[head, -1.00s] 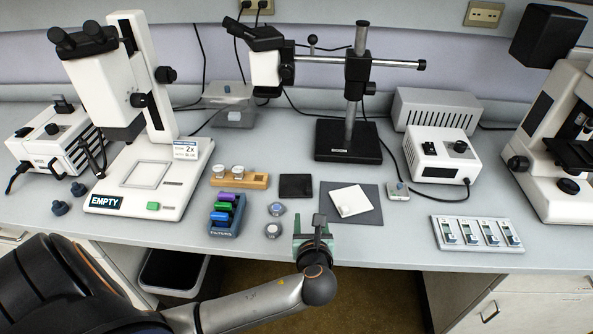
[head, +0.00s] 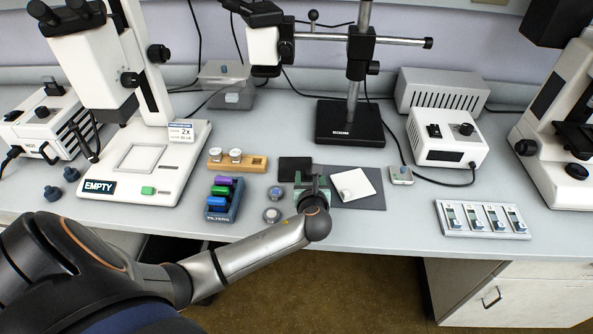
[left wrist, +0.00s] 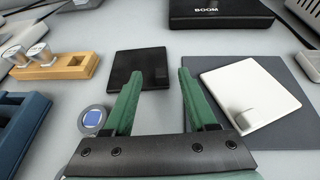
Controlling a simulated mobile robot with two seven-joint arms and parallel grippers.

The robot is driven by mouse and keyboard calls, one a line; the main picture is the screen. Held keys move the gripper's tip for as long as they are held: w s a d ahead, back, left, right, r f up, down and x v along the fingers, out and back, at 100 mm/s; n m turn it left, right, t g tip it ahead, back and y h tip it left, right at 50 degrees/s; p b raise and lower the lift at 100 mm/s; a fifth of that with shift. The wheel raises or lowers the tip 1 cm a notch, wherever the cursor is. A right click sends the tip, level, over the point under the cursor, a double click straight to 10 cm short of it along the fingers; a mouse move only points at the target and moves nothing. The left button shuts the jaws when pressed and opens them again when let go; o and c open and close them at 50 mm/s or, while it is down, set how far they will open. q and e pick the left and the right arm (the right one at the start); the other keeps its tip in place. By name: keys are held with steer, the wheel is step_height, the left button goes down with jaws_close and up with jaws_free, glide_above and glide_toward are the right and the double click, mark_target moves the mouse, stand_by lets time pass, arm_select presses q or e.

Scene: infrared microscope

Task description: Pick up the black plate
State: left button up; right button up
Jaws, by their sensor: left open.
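The black plate (head: 294,168) is a small flat dark square lying on the bench, left of the grey mat. In the left wrist view the plate (left wrist: 141,67) lies just beyond the fingertips, mostly ahead of the left finger. My left gripper (head: 312,184) has green fingers and is over the bench just in front of the plate. In the left wrist view the gripper (left wrist: 157,75) is open with nothing between its fingers. In the head view the arm hides part of the area nearest the plate. My right gripper is not seen.
Right of the plate, a white plate (head: 353,185) lies on a dark grey mat (head: 374,199). A wooden block with jars (head: 258,164) and a blue filter rack (head: 222,212) stand to the left. Small round discs (head: 272,215) lie nearby. The boom stand base (head: 349,124) is behind.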

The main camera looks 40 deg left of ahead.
mark_target(295, 166)
arm_select(q)
steer(key=shift+x, duration=1.35)
jaws_close()
